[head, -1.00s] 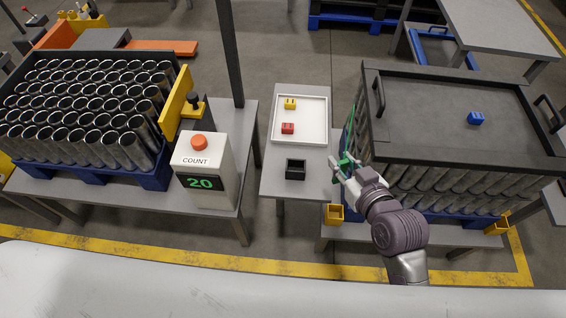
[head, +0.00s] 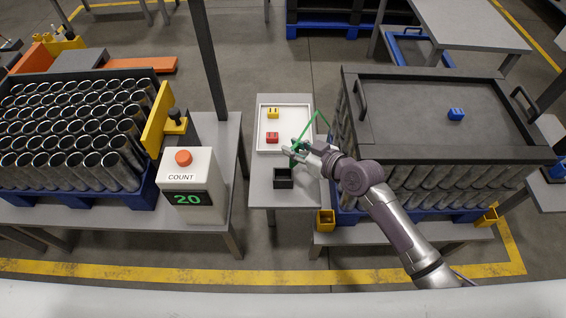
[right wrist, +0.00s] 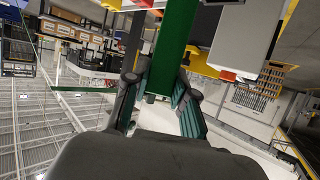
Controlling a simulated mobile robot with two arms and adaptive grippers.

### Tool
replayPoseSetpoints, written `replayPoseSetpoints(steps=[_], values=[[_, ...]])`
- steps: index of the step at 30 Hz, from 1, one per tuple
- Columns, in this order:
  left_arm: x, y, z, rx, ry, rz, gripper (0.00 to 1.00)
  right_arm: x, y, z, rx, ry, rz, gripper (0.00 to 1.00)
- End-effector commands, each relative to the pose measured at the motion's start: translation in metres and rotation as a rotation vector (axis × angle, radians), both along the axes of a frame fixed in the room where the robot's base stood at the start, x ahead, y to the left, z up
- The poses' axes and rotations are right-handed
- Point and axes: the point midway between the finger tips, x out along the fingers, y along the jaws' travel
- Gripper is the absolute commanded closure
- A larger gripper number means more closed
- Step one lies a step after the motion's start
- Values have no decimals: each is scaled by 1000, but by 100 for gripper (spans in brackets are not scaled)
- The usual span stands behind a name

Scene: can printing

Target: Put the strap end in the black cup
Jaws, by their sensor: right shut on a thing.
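The green strap (head: 311,130) shows as a thin bent line above the small table. My right gripper (head: 298,152) is shut on it, a little up and to the right of the black cup. In the right wrist view the strap (right wrist: 173,45) runs as a wide green band up from between the fingers (right wrist: 158,95). The black cup (head: 284,178) is a small open square box on the front part of the small table. The gripper appears above the table and apart from the cup. The strap's very end is hard to make out at the fingers. My left gripper is out of view.
A white tray (head: 262,143) with a yellow block (head: 273,113) and a red block (head: 272,137) lies behind the cup. The count box (head: 190,185) stands left.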

Motion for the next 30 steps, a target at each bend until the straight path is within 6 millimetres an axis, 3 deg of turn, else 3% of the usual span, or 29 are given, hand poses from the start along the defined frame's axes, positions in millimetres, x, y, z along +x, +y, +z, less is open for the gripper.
replayPoseSetpoints(steps=[3, 7, 16, 29, 30], values=[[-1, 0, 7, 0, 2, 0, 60, -9, 20, -11, 3, 3, -1, 100], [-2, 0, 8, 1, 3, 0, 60, -13, 29, -19, 0, 0, -1, 100], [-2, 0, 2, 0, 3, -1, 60, -14, 31, -57, -2, 1, 0, 100], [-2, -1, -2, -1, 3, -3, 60, -14, 30, -64, -2, -2, 0, 100], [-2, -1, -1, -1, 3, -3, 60, -14, 30, -63, -1, -1, -1, 70]])
